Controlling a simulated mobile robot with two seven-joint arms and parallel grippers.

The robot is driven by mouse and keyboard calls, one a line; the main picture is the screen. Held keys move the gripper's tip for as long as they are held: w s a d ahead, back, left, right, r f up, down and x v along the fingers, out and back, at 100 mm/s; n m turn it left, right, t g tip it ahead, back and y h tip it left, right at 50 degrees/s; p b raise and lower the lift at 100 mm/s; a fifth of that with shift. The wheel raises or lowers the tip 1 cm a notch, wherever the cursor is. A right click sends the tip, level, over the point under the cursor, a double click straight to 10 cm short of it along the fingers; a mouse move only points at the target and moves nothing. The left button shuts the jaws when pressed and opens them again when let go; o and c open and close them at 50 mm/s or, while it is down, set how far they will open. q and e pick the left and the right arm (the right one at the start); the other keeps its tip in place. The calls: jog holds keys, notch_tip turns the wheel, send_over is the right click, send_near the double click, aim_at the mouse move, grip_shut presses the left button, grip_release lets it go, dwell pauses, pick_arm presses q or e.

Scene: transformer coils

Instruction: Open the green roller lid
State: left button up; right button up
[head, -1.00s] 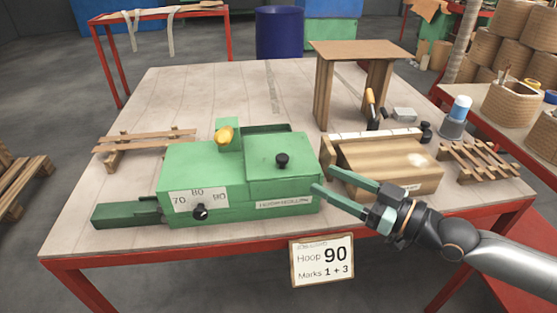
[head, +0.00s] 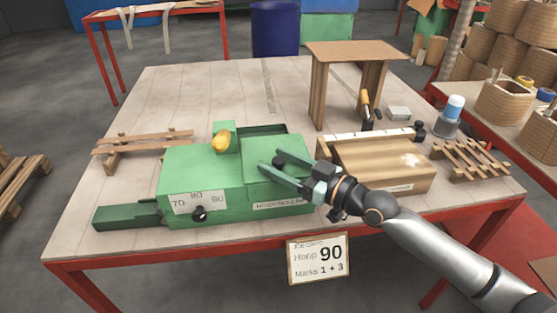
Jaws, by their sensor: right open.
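The green roller machine (head: 225,185) sits on the table's front left. Its green lid (head: 262,143) is the raised box on the right part, lying closed with a dark gap behind it. The black lid knob (head: 279,160) stands on top. A yellow knob (head: 221,141) is at the machine's back, and a black dial knob (head: 199,214) is on its front by the numbers 70, 80, 90. My right gripper (head: 271,164) is open over the lid, its fingers at the two sides of the black knob; contact cannot be told. My left gripper is not in view.
A wooden box (head: 375,165) stands right of the machine, close under my right arm. A wooden stand (head: 352,55), a yellow-handled tool (head: 366,108) and slatted racks (head: 470,160) are on the table (head: 200,95). A Hoop 90 sign (head: 318,259) hangs at the front edge.

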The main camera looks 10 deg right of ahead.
jog(key=shift+a, duration=0.1)
grip_shut()
dwell(0.6)
dwell(0.9)
